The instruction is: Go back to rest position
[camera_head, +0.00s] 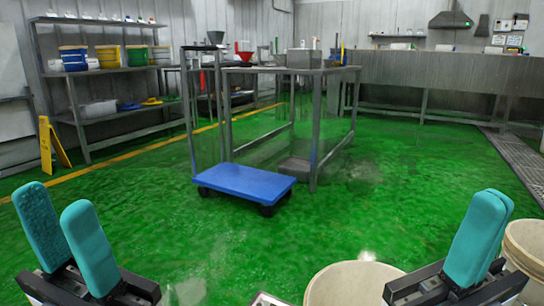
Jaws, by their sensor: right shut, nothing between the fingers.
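My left gripper (57,203) is at the lower left with its two teal fingers apart. Nothing shows between them. My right gripper (488,205) is at the lower right, its teal fingers pressed together and holding nothing. A pale beige drum (350,285) stands at the bottom edge, left of my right gripper and partly cut off. Another beige drum (526,246) is at the right edge, partly behind my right gripper. Both grippers point up and appear apart from the drums.
A blue platform trolley (245,183) stands mid-floor before a metal table (290,70). Shelves with buckets (108,56) line the left wall, near a yellow floor sign (50,146). A long counter (450,82) runs at the back right. Green floor (390,200) between is clear.

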